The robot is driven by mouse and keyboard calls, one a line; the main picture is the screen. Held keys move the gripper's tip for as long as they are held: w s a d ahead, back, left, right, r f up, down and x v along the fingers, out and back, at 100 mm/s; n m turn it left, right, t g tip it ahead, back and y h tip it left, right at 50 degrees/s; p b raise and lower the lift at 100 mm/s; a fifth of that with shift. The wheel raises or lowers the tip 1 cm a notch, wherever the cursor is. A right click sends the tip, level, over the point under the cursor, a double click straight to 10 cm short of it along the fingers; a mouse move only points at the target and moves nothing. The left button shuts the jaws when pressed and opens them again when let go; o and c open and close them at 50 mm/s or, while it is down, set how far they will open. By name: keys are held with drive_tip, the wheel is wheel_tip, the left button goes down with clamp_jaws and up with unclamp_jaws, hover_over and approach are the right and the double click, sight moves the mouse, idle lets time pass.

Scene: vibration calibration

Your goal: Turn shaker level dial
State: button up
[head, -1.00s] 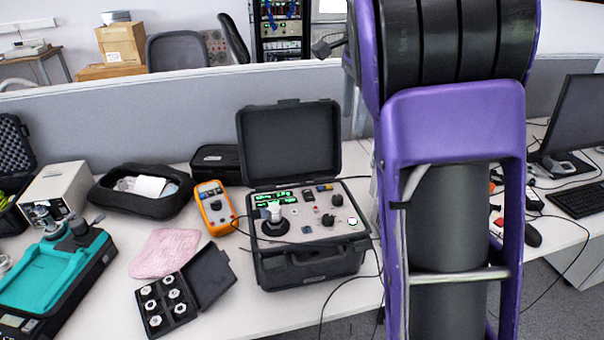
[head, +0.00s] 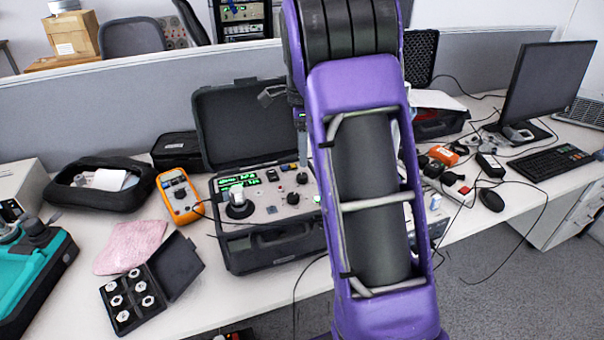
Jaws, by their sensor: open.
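The calibrator, an open black case (head: 270,247) with a light control panel, stands on the desk left of my arm. Its panel has green-lit displays (head: 238,181), a round black mount with a pale cylinder (head: 238,200) on top, and several small black knobs. One dark knob (head: 293,198) is at the panel's right front, and another (head: 302,178) is behind it. Labels are too small to tell which is the shaker level dial. My gripper (head: 302,145) points down over the panel's right rear, apparently above the rear knob. It is open, mostly hidden behind my purple arm.
The case's raised lid (head: 240,120) stands behind the panel, close to my gripper. Left are an orange multimeter (head: 180,195), a pink cloth (head: 130,246) and a small box of hex pieces (head: 150,285). Right are loose adapters and cables, a keyboard (head: 550,162) and a monitor (head: 550,85).

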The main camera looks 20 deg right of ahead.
sight(302, 175)
wheel_tip(302, 175, down, 7)
drive_tip(key=shift+r+b, duration=0.1)
drive_tip(key=shift+b, duration=0.25)
clamp_jaws()
